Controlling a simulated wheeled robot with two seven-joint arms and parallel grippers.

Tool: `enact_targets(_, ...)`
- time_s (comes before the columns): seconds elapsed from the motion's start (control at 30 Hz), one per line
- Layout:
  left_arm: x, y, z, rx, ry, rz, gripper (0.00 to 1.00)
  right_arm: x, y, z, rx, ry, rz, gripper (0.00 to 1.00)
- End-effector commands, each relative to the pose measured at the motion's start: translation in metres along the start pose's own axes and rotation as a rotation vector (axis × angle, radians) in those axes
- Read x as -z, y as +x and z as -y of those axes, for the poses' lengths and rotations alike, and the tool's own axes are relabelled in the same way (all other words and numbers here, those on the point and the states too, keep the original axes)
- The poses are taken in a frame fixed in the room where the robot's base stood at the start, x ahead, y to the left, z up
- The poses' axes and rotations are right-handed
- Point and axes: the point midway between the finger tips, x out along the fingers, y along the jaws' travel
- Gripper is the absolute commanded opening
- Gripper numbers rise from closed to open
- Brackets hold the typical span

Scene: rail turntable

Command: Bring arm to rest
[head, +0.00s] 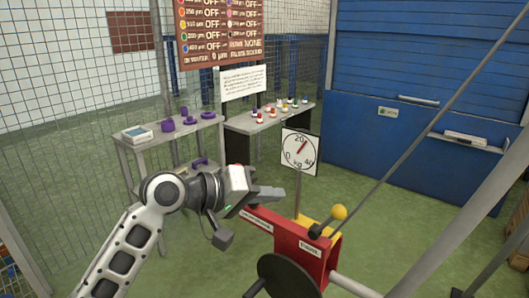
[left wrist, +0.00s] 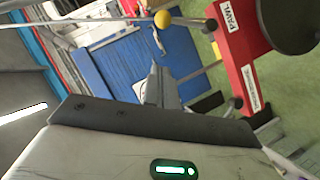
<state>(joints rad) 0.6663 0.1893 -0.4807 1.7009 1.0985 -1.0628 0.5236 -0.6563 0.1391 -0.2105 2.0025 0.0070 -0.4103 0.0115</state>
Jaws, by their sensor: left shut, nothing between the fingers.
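My left gripper (head: 268,192) is shut and empty in the head view, its arm coming in from the lower left. Its fingers point right, above the left end of a red machine box (head: 288,236); whether they touch it I cannot tell. In the left wrist view the shut fingers (left wrist: 156,88) reach upward in the middle, apart from the red box (left wrist: 236,45), which carries a "PAWL" label. A lever with a yellow ball (head: 339,212) stands on the box; the ball also shows in the left wrist view (left wrist: 162,18). My right gripper is in neither view.
A dial gauge (head: 300,150) marked in kg stands behind the red box. A black disc (head: 288,277) is in front. A grey table (head: 170,140) with purple parts and a bench (head: 268,122) with small coloured items stand behind. A blue wall (head: 420,150) is at right.

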Motion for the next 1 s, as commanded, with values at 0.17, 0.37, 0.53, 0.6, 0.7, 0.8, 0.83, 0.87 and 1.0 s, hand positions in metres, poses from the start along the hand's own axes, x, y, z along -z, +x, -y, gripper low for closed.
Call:
enact_targets(0.17,-0.06,0.001,0.094,0.144,0.012,-0.133,0.0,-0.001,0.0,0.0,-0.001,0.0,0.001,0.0)
enact_targets(0.37,-0.151,-0.033,0.188,0.397,0.125,-0.237,0.0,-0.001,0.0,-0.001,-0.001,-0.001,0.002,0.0)
enact_targets(0.53,-0.237,-0.082,0.236,0.622,0.279,-0.225,0.0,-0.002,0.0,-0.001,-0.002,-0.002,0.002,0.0)
enact_targets(0.6,-0.266,-0.101,0.245,0.693,0.345,-0.202,0.0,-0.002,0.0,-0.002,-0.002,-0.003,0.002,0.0)
enact_targets(0.7,-0.296,-0.123,0.251,0.765,0.426,-0.165,0.0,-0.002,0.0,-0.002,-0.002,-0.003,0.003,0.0)
enact_targets(0.8,-0.312,-0.137,0.253,0.804,0.478,-0.139,0.0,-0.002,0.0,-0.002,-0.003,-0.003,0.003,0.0)
enact_targets(0.83,-0.316,-0.139,0.253,0.811,0.486,-0.133,0.0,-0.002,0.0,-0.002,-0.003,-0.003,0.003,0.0)
enact_targets(0.87,-0.317,-0.141,0.253,0.815,0.493,-0.13,0.0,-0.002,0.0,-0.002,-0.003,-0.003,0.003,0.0)
enact_targets(1.0,-0.319,-0.142,0.253,0.821,0.503,-0.126,0.0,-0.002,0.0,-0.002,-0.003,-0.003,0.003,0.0)
